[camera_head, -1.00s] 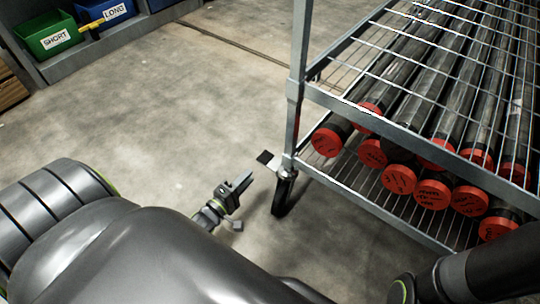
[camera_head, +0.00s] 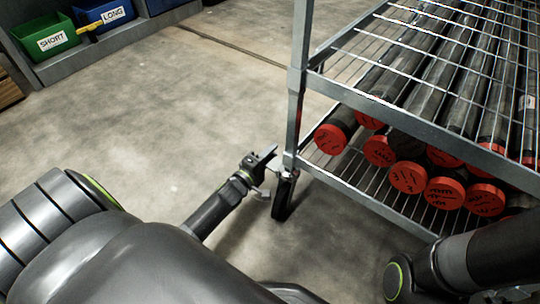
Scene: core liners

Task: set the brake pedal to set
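The cart's near corner post stands on a black caster wheel (camera_head: 284,194) on the concrete floor. The brake pedal at this caster is mostly hidden behind my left gripper, so I cannot tell its position. My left gripper (camera_head: 265,156) is low, just left of the caster top, at the place of the pedal. Its fingers point up and right toward the post. I cannot tell whether they touch the pedal, or whether they are open or shut. My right arm shows at the lower right, with its gripper out of view.
The wire-shelf cart (camera_head: 410,125) holds several dark core tubes with red caps (camera_head: 409,178), close to my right arm. A green SHORT bin (camera_head: 48,38) and a blue LONG bin (camera_head: 104,16) stand at the upper left. The floor left of the cart is clear.

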